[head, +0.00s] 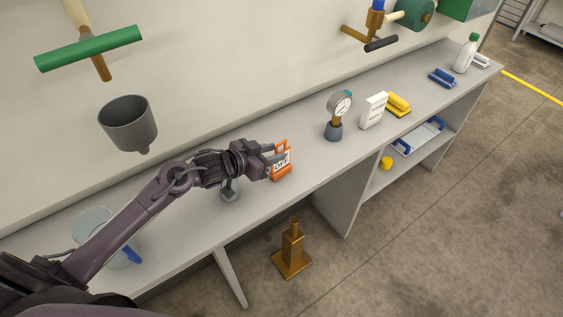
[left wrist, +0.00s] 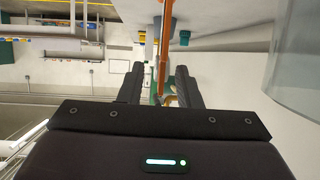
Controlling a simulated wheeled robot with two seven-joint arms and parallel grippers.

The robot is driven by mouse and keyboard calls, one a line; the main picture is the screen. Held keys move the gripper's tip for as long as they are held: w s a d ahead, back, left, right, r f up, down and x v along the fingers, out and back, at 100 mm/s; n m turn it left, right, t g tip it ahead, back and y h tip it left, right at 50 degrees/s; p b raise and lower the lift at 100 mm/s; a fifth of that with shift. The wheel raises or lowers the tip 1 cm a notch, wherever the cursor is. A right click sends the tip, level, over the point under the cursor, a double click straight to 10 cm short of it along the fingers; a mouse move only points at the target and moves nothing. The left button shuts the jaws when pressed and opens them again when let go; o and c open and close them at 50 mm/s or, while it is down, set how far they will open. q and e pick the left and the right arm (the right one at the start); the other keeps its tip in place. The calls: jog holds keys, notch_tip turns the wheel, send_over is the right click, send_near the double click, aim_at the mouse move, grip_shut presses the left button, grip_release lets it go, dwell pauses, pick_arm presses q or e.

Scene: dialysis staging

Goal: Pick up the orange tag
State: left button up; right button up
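The orange tag (head: 283,161), with a white lettered face, stands upright at the grey bench, left of the dial gauge. My left gripper (head: 274,159) reaches it from the left, and its fingers overlap the tag in the head view. In the left wrist view the two fingers (left wrist: 160,75) are spread apart. The tag shows there edge-on as a thin orange strip (left wrist: 164,50) between them, with gaps on both sides. My right gripper is not in view.
A dial gauge (head: 339,107), a white box (head: 373,111) and a yellow item (head: 398,102) stand on the bench to the right. A grey cup (head: 128,122) hangs on the wall. A clear container (head: 92,226) is at left. A brown stand (head: 292,252) is on the floor.

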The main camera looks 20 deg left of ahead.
aim_at(285, 149)
pick_arm(q)
jog(key=shift+p+x, duration=0.5)
jog(key=shift+x, duration=0.45)
jog(key=x, duration=0.2)
jog(key=shift+w+f+p, duration=0.3)
jog(key=shift+p, duration=0.05)
jog(key=shift+w+d+f, duration=0.15)
jog(key=shift+w+d, duration=0.05)
jog(key=shift+w, duration=0.05)
jog(key=shift+w+d+f, duration=0.1)
jog(key=shift+d, duration=0.05)
grip_shut()
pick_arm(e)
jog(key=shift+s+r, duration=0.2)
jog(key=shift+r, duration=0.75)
